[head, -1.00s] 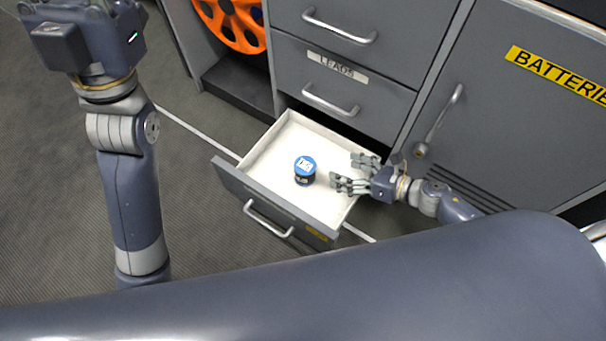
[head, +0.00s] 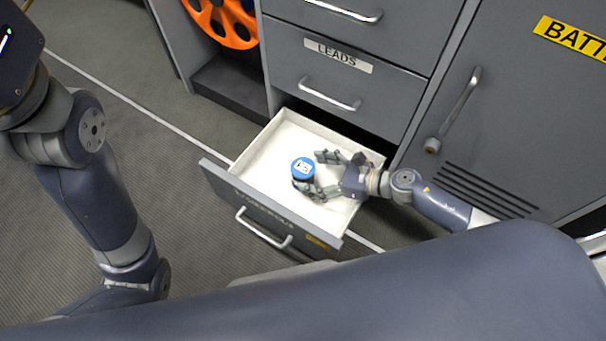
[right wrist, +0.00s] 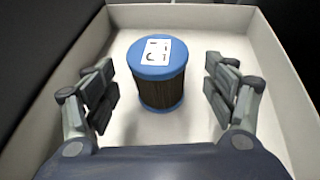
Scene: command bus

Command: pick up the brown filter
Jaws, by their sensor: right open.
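The brown filter (right wrist: 160,92) is a short upright cylinder with brown ribbed sides and a blue cap bearing a white label. It stands in the open drawer (head: 258,165), where the head view shows mostly its blue cap (head: 303,168). My right gripper (head: 318,174) is inside the drawer at the filter's right side. In the right wrist view the fingers of the right gripper (right wrist: 162,88) are spread wide, one on each side of the filter, with gaps to both sides. My left arm shows at the left edge of the head view, but its gripper is out of the picture.
The drawer's low white walls surround the filter, and the rest of its floor is clear. Above it is a closed drawer labelled LEADS (head: 338,56). A cabinet door (head: 520,110) with a handle stands to the right. An orange reel (head: 222,22) sits at upper left.

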